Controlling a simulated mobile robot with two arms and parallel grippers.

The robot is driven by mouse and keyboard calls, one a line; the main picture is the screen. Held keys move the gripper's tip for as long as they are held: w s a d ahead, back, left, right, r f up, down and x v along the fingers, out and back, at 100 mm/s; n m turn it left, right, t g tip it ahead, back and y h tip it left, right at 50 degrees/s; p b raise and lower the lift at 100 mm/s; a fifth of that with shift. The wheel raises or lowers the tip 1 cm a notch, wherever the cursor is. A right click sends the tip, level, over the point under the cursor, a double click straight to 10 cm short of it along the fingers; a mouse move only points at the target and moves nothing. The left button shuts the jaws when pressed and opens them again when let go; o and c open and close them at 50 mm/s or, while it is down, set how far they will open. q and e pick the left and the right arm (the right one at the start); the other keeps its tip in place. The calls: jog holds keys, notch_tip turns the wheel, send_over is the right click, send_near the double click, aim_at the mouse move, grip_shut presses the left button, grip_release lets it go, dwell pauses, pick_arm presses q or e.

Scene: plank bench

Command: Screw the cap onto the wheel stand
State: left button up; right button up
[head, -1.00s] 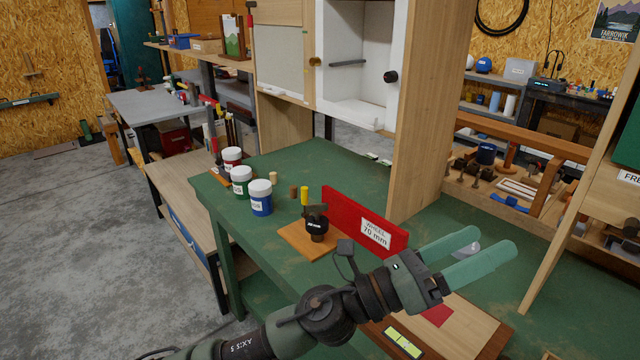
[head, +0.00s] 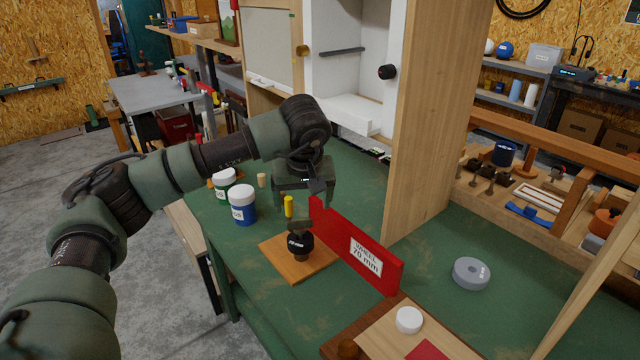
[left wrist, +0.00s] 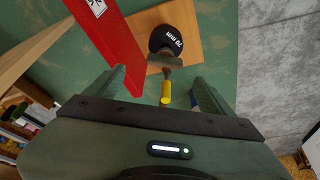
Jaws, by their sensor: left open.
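The wheel stand looks to be the black round piece marked 70 mm (head: 300,243) on a square wooden base (head: 275,252). It also shows in the left wrist view (left wrist: 172,37). A small brownish crosspiece (left wrist: 165,60) sits at its top. My left gripper (head: 303,196) is open and empty, pointing down above the bench near the yellow peg. I cannot tell which piece is the cap. My right gripper is out of view.
A red panel (head: 356,250) labelled WHEEL 70 mm stands beside the stand. A grey disc (head: 471,273) lies to the right, and a white round piece (head: 409,320) on a wooden board at the front. White-lidded pots (head: 242,204) stand left. A wooden upright (head: 435,130) rises behind.

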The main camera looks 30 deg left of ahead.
aim_at(299, 220)
pick_arm(q)
jog(key=f, duration=0.1)
jog(key=a+f+p, duration=0.1)
jog(key=f, duration=0.2)
jog(key=shift+w+a+f+p, duration=0.15)
jog(key=shift+a+p, duration=0.25)
jog(key=shift+w+a+f, duration=0.1)
jog(key=shift+w+f, duration=0.45)
jog(key=shift+f, duration=0.35)
jog(key=shift+s, duration=0.1)
jog(key=shift+c, duration=0.3)
jog(key=c, duration=1.5)
jog(key=shift+a+f+m, duration=0.1)
jog(key=shift+a+m, duration=0.05)
jog(key=shift+m, duration=0.35)
jog(key=shift+m+t+h, duration=0.3)
jog(key=shift+m+h, duration=0.2)
jog(key=shift+m, duration=0.4)
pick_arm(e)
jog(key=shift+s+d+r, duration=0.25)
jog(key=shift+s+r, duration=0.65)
